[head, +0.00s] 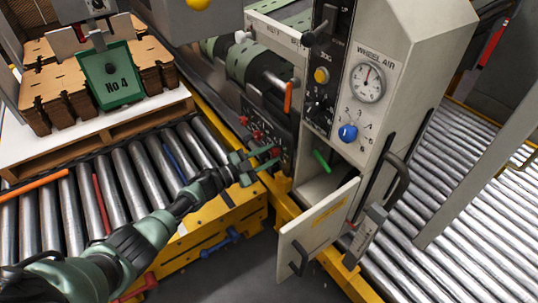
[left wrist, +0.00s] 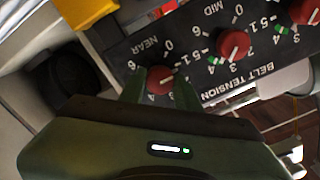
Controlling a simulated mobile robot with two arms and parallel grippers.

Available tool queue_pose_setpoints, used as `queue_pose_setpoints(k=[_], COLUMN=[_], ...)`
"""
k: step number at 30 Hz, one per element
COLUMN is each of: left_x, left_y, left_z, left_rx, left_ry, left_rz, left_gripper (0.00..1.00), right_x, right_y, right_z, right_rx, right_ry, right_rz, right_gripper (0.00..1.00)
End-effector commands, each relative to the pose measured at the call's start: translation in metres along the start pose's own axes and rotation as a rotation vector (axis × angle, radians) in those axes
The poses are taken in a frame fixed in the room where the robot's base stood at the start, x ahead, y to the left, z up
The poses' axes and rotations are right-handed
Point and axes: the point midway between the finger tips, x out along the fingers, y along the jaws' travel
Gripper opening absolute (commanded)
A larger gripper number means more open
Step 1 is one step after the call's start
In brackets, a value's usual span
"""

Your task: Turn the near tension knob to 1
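The near tension knob (left wrist: 160,80) is red and sits at the "NEAR" end of the black belt tension panel (left wrist: 203,80). My left gripper (head: 277,158) is at the panel in the head view. In the left wrist view its two green fingers (left wrist: 160,92) lie on either side of the near knob, close against it, and look shut on it. They cover part of the knob and its scale, so I cannot tell its setting. The mid knob (left wrist: 234,45) and another red knob (left wrist: 303,11) are in the same row. My right gripper is not in view.
A roller conveyor (head: 120,185) with a pallet of stacked blanks (head: 60,90) is at left.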

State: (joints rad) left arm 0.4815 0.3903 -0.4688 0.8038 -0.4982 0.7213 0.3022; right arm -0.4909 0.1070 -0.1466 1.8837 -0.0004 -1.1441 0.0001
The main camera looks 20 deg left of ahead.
Motion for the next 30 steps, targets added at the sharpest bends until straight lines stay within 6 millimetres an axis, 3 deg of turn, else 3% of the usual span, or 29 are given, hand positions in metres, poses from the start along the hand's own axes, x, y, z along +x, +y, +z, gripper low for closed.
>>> queue_pose_setpoints(k=[1,3,14,24,30], left_x=[-0.001,-0.001,-0.005,-0.059,-0.077], left_y=[0.001,0.0,0.0,0.0,0.0], left_z=[0.001,0.001,0.0,0.0,0.001], left_rx=[0.0,0.0,0.001,0.0,0.001], left_ry=[-0.003,-0.003,-0.002,-0.004,-0.002], left_rz=[0.001,0.001,0.001,0.002,0.001], left_gripper=[0.43,0.54,0.54,0.54,0.54], right_x=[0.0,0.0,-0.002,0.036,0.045], right_y=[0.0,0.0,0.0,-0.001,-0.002], right_z=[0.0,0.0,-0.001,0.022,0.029], right_rx=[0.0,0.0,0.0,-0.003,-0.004], right_ry=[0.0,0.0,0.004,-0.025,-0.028], right_rz=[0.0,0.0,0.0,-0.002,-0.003], right_gripper=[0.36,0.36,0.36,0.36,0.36])
